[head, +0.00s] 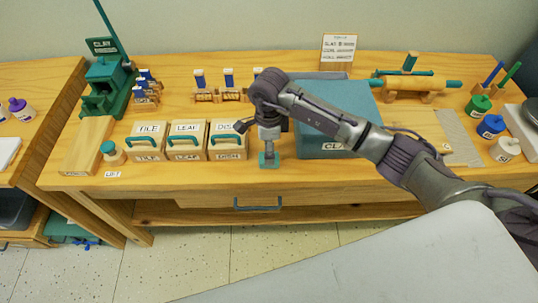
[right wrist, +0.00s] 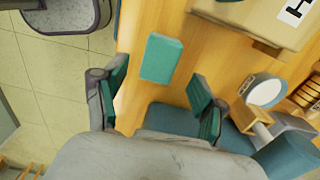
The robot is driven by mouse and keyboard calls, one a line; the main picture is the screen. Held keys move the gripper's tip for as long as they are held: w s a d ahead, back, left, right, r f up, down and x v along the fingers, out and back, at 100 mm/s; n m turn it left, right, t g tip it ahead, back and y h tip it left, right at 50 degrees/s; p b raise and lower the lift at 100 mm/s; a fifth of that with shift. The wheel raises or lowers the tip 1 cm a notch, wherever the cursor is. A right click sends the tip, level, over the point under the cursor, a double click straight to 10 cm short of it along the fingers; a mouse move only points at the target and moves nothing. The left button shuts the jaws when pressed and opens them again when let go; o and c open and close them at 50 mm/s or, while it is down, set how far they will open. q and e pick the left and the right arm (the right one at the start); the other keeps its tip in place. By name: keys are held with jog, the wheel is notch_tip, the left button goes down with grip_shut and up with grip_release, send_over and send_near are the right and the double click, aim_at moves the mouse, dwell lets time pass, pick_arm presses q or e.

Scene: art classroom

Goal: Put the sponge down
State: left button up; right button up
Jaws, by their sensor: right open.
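The sponge is a small teal block (head: 268,161) on the wooden table near its front edge, between the DISH box and the large CLAY box. In the right wrist view the sponge (right wrist: 161,58) lies flat on the wood, just beyond the fingertips. My right gripper (head: 268,150) is over the sponge, pointing down. In the right wrist view its two teal-padded fingers (right wrist: 158,95) are spread apart with nothing held between them. My left gripper is not in view.
The wooden DISH box (head: 223,140) stands left of the sponge. The large teal CLAY box (head: 335,115) stands close on the right, partly behind my arm. A drawer handle (head: 257,204) is below the table edge. Some bare wood lies in front of the boxes.

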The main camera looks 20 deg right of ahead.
notch_tip(320, 180, up, 8)
jog(key=shift+f+b, duration=0.2)
jog(key=shift+b, duration=0.2)
